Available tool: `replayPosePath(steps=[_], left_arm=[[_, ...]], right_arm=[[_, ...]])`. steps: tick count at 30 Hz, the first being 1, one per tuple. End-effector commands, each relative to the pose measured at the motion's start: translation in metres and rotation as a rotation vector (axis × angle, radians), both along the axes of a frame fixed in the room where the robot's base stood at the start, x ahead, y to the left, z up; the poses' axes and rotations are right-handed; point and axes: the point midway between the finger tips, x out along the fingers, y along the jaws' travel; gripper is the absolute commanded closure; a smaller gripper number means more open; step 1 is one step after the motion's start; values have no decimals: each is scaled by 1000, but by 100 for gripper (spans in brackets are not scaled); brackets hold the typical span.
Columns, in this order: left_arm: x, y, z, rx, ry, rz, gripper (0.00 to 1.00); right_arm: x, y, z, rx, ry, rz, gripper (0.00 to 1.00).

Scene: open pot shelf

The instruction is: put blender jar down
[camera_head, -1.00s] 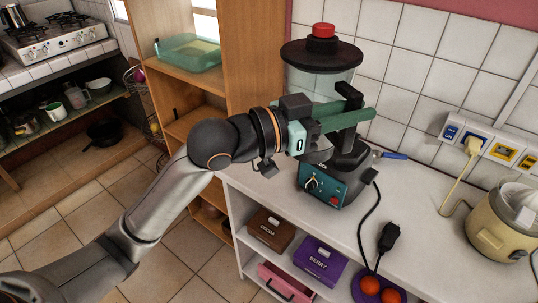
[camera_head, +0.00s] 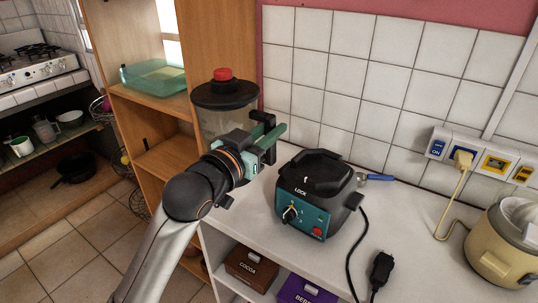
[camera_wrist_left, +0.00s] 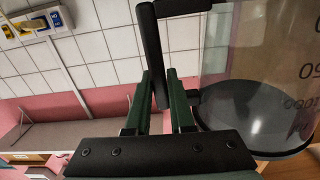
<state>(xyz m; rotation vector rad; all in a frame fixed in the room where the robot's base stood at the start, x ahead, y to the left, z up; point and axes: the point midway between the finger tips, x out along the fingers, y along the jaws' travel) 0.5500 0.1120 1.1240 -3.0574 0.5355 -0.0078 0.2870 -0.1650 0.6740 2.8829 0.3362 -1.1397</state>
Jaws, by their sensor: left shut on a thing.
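The blender jar (camera_head: 212,122) is clear, with a black lid and red cap, and is upright in the head view. My left gripper (camera_head: 268,140) is shut on its black handle; the wrist view shows the handle (camera_wrist_left: 158,60) between the fingers and the clear jar wall (camera_wrist_left: 255,55) to the right. The jar is off the blender base (camera_head: 318,205), to its left, near the counter's left end. My gripper and wrist hide the jar's bottom, so I cannot tell whether it touches the counter (camera_head: 405,225). My right gripper is not in view.
A wooden shelf with a green glass dish (camera_head: 155,76) stands close behind and left of the jar. The base's black cord and plug (camera_head: 381,268) lie in front right. A blue-handled tool (camera_head: 378,177) and a cream juicer (camera_head: 498,250) are further right.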

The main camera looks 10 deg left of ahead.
Motion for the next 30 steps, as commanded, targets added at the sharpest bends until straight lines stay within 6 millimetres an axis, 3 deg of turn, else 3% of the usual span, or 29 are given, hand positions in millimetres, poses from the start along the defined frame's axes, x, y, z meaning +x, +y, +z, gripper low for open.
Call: replayPosePath(steps=[6, 13, 23, 30], left_arm=[[43, 7, -16, 2, -9, 2, 100], [73, 11, -56, 3, -10, 1, 100], [89, 13, -77, 3, -10, 0, 100], [88, 12, -103, 1, -12, -1, 100]], right_arm=[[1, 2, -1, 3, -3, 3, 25], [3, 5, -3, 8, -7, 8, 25], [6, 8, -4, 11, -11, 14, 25], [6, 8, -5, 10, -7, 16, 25]])
